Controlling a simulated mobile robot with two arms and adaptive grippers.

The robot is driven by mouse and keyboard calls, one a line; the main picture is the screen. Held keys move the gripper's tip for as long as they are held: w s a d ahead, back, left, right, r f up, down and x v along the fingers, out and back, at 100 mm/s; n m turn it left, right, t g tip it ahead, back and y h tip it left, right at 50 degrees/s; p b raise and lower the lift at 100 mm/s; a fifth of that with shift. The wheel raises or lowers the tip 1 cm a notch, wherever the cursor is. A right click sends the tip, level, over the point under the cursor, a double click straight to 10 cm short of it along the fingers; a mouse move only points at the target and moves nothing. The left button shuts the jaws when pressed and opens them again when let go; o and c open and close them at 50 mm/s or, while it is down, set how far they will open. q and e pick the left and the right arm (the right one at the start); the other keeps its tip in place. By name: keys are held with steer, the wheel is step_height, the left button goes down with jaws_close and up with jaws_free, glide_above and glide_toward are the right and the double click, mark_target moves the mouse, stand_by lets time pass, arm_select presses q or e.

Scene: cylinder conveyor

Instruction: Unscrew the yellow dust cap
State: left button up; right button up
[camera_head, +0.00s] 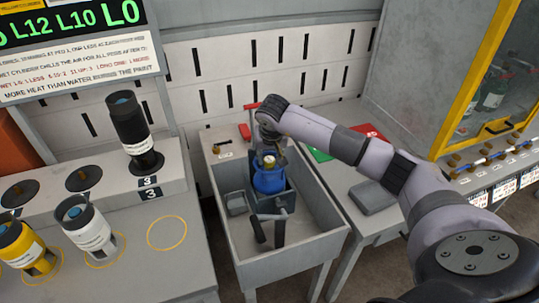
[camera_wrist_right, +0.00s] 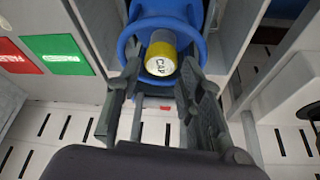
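The yellow dust cap (camera_wrist_right: 161,58), with a white end face marked "CAP", sits on a blue cylinder (camera_wrist_right: 134,48) inside its blue collar. In the head view the cap (camera_head: 269,160) shows small on top of the blue cylinder (camera_head: 269,181), which stands upright in a grey holder in the tub. My right gripper (camera_wrist_right: 162,88) is open, its two fingers apart with the cap between and beyond their tips in the wrist view. I see no contact with the cap. In the head view this gripper (camera_head: 275,148) is just above the cap, partly hidden by its wrist. My left gripper is out of view.
The grey tub (camera_head: 316,222) has walls around the cylinder, with dark upright parts (camera_head: 279,232) in front. On the left bench stand a black cylinder (camera_head: 129,128), a white one (camera_head: 86,228) and a yellow one (camera_head: 22,246). A green pad (camera_head: 318,154) lies right of the tub.

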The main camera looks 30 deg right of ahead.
steer(key=shift+x, duration=1)
steer(key=shift+c, duration=0.5)
jaws_close()
steer(key=shift+o, duration=1)
jaws_free()
steer(key=shift+w+b, duration=0.15)
steer(key=shift+b, duration=0.2)
steer(key=shift+c, duration=0.6)
jaws_close()
steer(key=shift+o, duration=1.3)
jaws_free()
